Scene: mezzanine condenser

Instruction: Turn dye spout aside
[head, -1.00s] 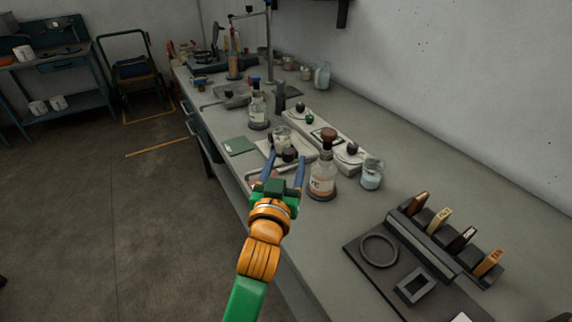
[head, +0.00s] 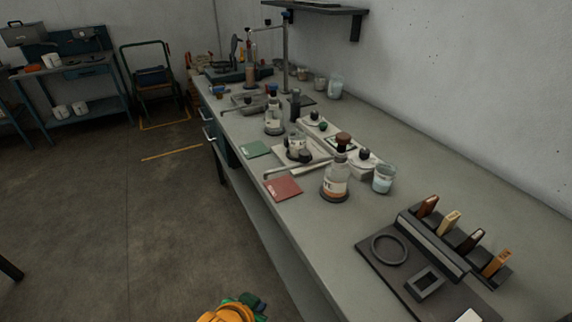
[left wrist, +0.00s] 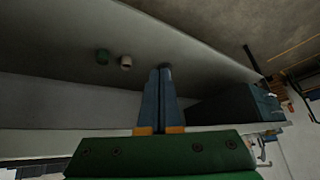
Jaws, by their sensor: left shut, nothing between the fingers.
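A dispenser bottle with orange liquid and a brown knob (head: 336,182) stands on the bench in the head view. A thin pale spout (head: 292,167) reaches left from it, its bent tip above or near a red card (head: 283,188). A second bottle with a blue top (head: 274,117) stands farther back. My left gripper (head: 250,301) is low at the bottom edge of the head view, off the bench and well apart from the bottles. In the left wrist view its blue fingers (left wrist: 165,70) are together and empty. My right gripper is not in view.
A glass beaker (head: 298,147) stands on a pale plate behind the spout. Another beaker (head: 383,179) is right of the orange bottle. A dark rack with several coloured tags (head: 435,243) is at front right. A green card (head: 254,149) lies by the bench edge.

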